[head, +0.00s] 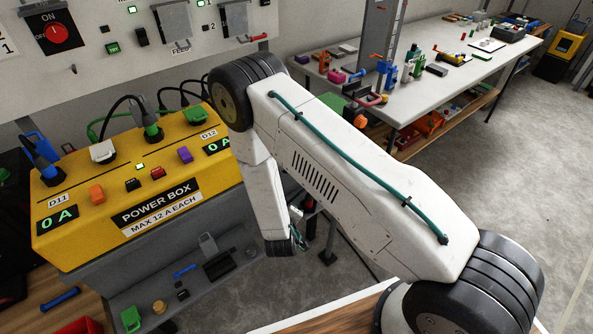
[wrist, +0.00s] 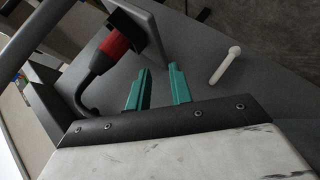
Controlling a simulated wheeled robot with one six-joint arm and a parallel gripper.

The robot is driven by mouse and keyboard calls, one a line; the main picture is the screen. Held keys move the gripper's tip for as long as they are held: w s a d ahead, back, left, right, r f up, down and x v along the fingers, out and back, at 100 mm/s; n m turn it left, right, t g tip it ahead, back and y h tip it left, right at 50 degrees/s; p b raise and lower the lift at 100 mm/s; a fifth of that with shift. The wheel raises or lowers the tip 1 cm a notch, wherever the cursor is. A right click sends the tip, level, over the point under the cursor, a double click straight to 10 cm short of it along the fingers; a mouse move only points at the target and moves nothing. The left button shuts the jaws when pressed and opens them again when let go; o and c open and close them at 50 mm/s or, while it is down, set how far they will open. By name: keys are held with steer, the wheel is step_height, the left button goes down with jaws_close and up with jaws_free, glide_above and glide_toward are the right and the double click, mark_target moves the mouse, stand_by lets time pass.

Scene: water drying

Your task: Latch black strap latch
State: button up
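My gripper (wrist: 159,72) shows two teal fingers in the wrist view, spread apart with nothing between them. In the head view my gripper (head: 298,240) hangs low, right of the yellow power box, partly hidden by my arm. I cannot pick out the black strap latch for certain in either view. In the wrist view a red and black plug (wrist: 115,45) with a bent black cable sits at a grey plate (wrist: 150,28), left of and beyond the fingers. A white peg (wrist: 226,65) lies right of the fingers on a dark grey surface.
The yellow power box (head: 140,180) stands at left with several plugs and cables on top. A grey ledge (head: 200,300) below it holds small parts. A white workbench (head: 450,85) with tools stands behind. Grey floor (head: 520,170) is open at right.

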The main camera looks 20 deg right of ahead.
step_height(320, 180, up, 10)
steer(key=w+d+n+t+h, duration=0.2)
steer(key=n+t+h, duration=0.2)
steer(key=t, duration=0.3)
steer(key=x, duration=0.7)
steer(key=shift+w, duration=0.1)
jaws_close()
